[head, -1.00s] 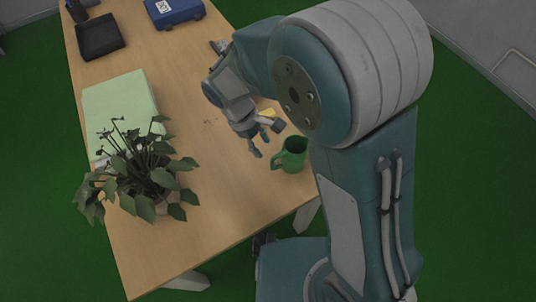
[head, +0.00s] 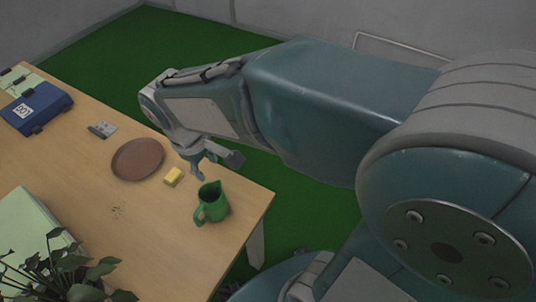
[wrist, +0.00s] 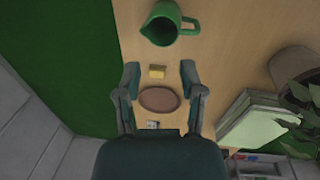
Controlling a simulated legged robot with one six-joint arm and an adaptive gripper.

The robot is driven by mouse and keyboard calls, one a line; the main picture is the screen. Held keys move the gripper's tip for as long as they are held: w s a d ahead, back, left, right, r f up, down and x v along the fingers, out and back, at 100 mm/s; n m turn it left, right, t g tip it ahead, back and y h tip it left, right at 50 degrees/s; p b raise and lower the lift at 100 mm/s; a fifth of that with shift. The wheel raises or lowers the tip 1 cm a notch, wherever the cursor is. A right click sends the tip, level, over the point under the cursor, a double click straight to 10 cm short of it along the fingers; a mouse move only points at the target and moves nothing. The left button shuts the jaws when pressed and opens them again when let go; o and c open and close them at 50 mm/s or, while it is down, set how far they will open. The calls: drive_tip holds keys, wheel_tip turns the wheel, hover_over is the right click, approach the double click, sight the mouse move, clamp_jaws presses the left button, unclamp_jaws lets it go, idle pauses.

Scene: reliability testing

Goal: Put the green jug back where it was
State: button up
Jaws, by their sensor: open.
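The green jug (head: 212,203) stands upright on the wooden table near its right front corner, its handle toward the lower left in the head view. In the wrist view the jug (wrist: 168,24) is at the top, beyond the fingertips. My gripper (head: 214,166) is above the table's right edge, behind and above the jug. Its two fingers are spread apart with nothing between them in the wrist view (wrist: 160,74). The gripper does not touch the jug.
A yellow sponge (head: 173,177) and a brown round plate (head: 138,159) lie behind the jug. A small grey object (head: 102,129) and a blue case (head: 37,108) are farther back. A leafy plant (head: 65,277) and pale green folders (head: 30,232) stand left. The table's middle is mostly clear, with small dark specks.

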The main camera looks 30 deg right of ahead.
drive_tip(key=s+d+r+m+t+y, duration=0.1)
drive_tip(key=s+d+r+m+t, duration=0.3)
drive_tip(key=s+d+r+m, duration=0.3)
drive_tip(key=s+d, duration=0.1)
drive_tip(key=d, duration=0.2)
drive_tip(key=shift+s+m+t, duration=0.3)
drive_tip(key=shift+s+t, duration=0.05)
drive_tip(key=shift+t, duration=0.05)
